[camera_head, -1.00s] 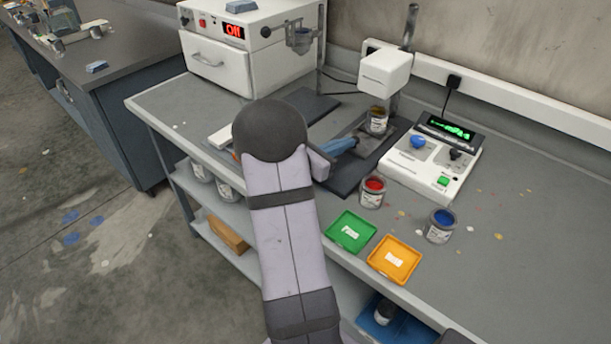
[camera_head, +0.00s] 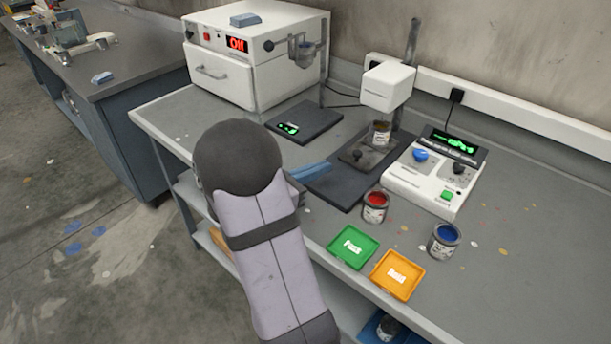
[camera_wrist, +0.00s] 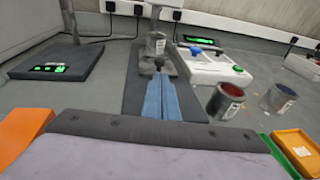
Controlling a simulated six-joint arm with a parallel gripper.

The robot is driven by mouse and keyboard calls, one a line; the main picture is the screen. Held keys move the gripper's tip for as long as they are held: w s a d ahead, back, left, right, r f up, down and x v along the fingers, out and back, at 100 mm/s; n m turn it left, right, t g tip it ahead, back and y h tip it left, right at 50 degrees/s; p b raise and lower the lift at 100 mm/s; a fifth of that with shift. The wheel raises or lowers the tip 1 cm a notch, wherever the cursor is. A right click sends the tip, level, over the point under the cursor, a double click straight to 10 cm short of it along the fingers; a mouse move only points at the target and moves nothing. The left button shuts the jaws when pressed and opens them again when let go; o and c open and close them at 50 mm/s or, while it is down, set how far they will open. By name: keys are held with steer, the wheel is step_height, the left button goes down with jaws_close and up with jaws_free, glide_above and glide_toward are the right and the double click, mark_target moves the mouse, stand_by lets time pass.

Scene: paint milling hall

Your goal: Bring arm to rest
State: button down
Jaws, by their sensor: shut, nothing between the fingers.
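My gripper (camera_head: 312,171) shows as blue fingers past my grey arm in the head view, above the near part of the dark stirrer base (camera_head: 335,192). In the wrist view its two blue fingers (camera_wrist: 161,98) lie side by side, closed together with nothing between them. They point toward a small can (camera_wrist: 155,45) on the stirrer base. That can (camera_head: 381,133) stands under the white stirrer head (camera_head: 388,87) in the head view. Much of the gripper's body is hidden behind my arm.
An open can of red paint (camera_head: 376,207) and one of blue (camera_head: 444,241) stand near green (camera_head: 352,247) and orange (camera_head: 397,275) trays. A white control box (camera_head: 435,175) stands right of the stirrer. A dark scale (camera_head: 304,123) lies before the white oven (camera_head: 254,60). The bench's right side is mostly clear.

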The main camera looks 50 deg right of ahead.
steer(key=shift+v, duration=2.15)
steer(key=s+a+m+y, duration=0.1)
steer(key=s+a+f+m+y+p, duration=0.1)
steer(key=a, duration=0.1)
steer(key=s+a+m+g+y+p, duration=0.1)
steer(key=s, duration=0.1)
steer(key=shift+s+a+f, duration=0.1)
steer(key=shift+a+f, duration=0.2)
steer(key=s+a+f+m+t+y+p, duration=0.1)
steer(key=a+m+y+p, duration=0.2)
steer(key=a, duration=1.1)
steer(key=s+a+m+t+y+p, duration=0.1)
steer(key=a+m+y+p, duration=0.3)
steer(key=a+m+y, duration=0.5)
steer(key=a+m+t, duration=0.1)
steer(key=a, duration=0.3)
steer(key=shift+s+a+f+t+y, duration=0.3)
steer(key=shift+s+a+f+y, duration=0.05)
steer(key=shift+a+y, duration=0.05)
steer(key=shift+p, duration=0.3)
